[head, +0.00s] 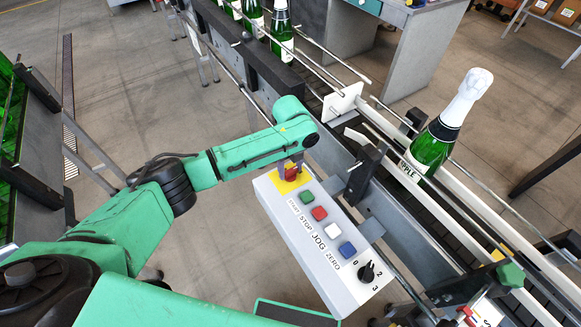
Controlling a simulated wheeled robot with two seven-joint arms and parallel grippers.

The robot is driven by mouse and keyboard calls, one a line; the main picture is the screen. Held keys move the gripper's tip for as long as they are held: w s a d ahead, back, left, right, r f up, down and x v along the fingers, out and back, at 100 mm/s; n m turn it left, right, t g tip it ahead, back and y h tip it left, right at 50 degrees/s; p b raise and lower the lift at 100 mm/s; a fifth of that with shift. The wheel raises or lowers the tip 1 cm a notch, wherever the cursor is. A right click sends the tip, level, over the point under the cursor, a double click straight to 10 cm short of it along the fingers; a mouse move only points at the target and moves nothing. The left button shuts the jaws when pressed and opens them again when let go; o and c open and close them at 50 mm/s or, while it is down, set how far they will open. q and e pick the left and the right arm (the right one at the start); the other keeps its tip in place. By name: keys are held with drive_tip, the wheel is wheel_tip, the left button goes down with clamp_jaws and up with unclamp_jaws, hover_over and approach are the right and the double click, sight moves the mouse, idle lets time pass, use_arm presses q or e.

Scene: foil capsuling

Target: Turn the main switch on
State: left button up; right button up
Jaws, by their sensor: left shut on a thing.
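A sloped white control box (318,240) stands beside the conveyor. At its upper end a red knob (291,174) sits on a yellow plate (283,187). My left gripper (291,172) comes down over this knob and is shut on it, with its fingers on either side; they partly hide the knob, so its turn position cannot be read. A black rotary selector (367,271) with numbers around it is at the box's lower end. My right gripper is out of view.
Green, red, white and blue buttons (333,230) line the box between knob and selector. A foil-topped green bottle (432,145) stands on the conveyor (468,229) at right. More bottles (281,35) stand farther back. Rails and brackets lie close right of the box.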

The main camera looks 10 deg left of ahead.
sight(291, 170)
use_arm(q)
drive_tip(key=shift+w+r, duration=0.1)
drive_tip(key=shift+r, duration=0.05)
drive_tip(key=o, duration=1.4)
wheel_tip(291, 170, up, 14)
drive_tip(key=shift+r+b, duration=0.25)
drive_tip(key=shift+b, duration=1)
drive_tip(key=shift+f, duration=0.1)
